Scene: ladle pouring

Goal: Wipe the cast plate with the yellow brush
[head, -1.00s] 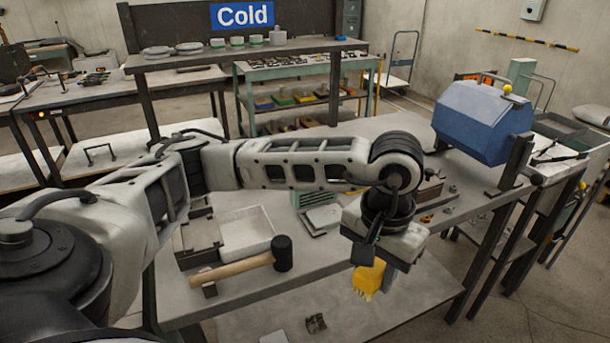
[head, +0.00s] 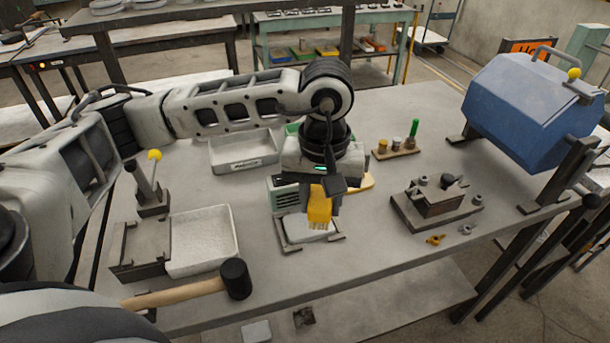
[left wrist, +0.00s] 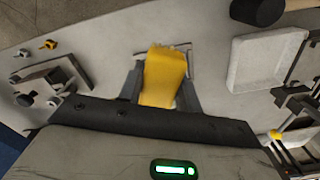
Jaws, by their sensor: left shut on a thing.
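My left gripper (head: 321,190) is shut on the yellow brush (head: 319,209) and holds it with the bristles pointing down. The brush also shows large in the left wrist view (left wrist: 163,76), between the two fingers. The cast plate (head: 296,229) is a pale, flat piece in a dark holder on the table. The brush is over the plate in the head view and hides part of it. I cannot tell whether the bristles touch it. In the left wrist view the brush hides most of the plate. My right gripper is not in view.
A mallet (head: 236,279) and a white tray (head: 203,242) lie to the left. A dark fixture (head: 437,203) with loose nuts stands to the right, and a blue machine (head: 530,110) beyond it. A small stand (head: 397,152) with pegs is behind. The front table edge is close.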

